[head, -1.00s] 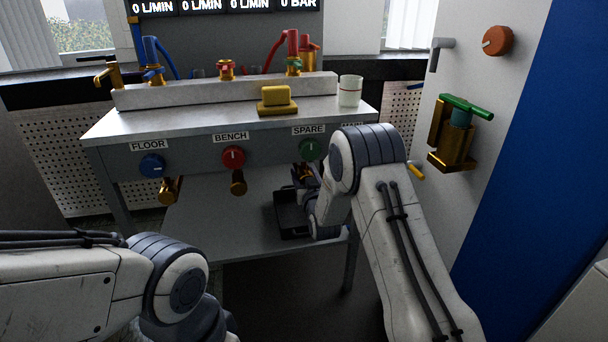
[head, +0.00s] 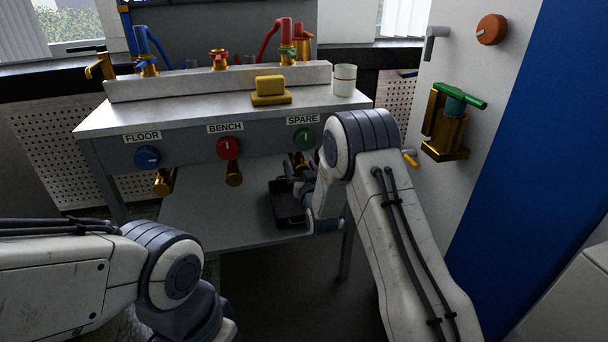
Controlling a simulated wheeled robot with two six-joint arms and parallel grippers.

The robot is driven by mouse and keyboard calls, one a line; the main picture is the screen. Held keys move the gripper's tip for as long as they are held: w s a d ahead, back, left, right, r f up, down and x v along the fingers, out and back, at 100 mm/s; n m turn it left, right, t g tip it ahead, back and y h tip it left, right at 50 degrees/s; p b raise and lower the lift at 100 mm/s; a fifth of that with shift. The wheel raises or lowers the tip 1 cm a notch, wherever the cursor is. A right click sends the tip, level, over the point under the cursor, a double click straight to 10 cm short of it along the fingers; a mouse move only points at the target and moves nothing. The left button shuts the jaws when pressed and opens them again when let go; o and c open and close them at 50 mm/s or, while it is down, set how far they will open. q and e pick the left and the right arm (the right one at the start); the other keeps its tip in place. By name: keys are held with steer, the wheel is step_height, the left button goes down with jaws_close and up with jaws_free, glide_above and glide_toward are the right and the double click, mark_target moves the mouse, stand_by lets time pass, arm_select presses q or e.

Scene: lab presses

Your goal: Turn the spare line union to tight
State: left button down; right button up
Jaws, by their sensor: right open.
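The SPARE label (head: 303,120) sits above a green round knob (head: 304,139) on the bench front. Below that knob is the brass spare line union (head: 300,161), partly hidden by my right gripper and wrist. My right gripper (head: 297,182) is open, just below and in front of the union. I cannot tell whether its fingers are around the union or touch it. My left arm comes in at the lower left, and its gripper is out of the picture.
A blue FLOOR knob (head: 147,157) and a red BENCH knob (head: 228,148) have brass fittings below them. A black tray (head: 287,219) stands on the lower shelf (head: 215,225). A white cup (head: 344,80) and a yellow block (head: 270,86) are on the bench top.

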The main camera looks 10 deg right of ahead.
steer(key=s+p, duration=0.2)
steer(key=s, duration=0.7)
steer(key=shift+a+r, duration=0.1)
